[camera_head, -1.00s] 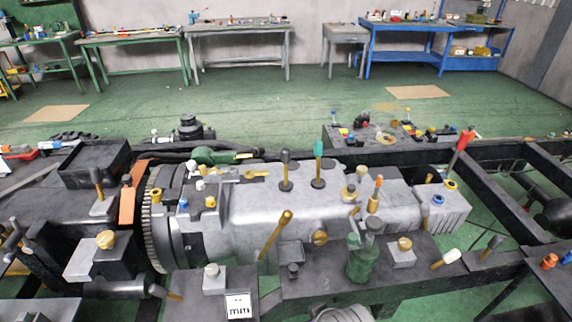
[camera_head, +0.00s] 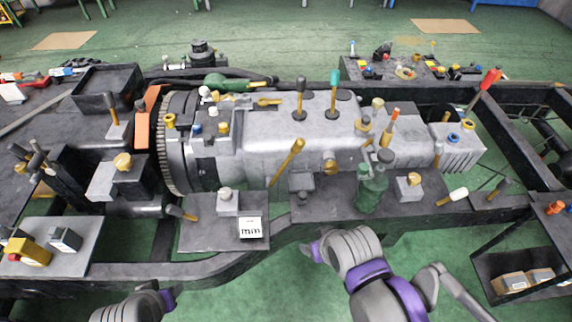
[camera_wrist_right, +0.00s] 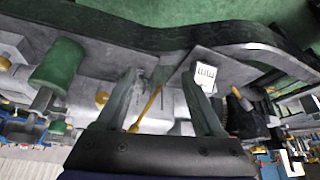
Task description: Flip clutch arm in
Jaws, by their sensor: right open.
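The clutch arm appears to be the brass-coloured lever (camera_head: 286,162) on the near side of the grey gearbox housing (camera_head: 270,148); it leans up to the right. In the right wrist view this lever (camera_wrist_right: 147,110) shows between the fingers of my right gripper (camera_wrist_right: 162,76). The fingers are spread apart and I see nothing gripped. In the head view my grey and purple right arm is below the frame rail, in front of the lever; its fingers cannot be made out there. Only a piece of my left arm shows at the bottom left; its gripper is out of view.
A green bottle-like part (camera_head: 371,190) stands right of the lever. A small block (camera_head: 228,202) and a white label (camera_head: 250,228) are on the near plate. The dark chassis rail (camera_head: 200,272) runs across the front. More levers (camera_head: 301,98) stand on top.

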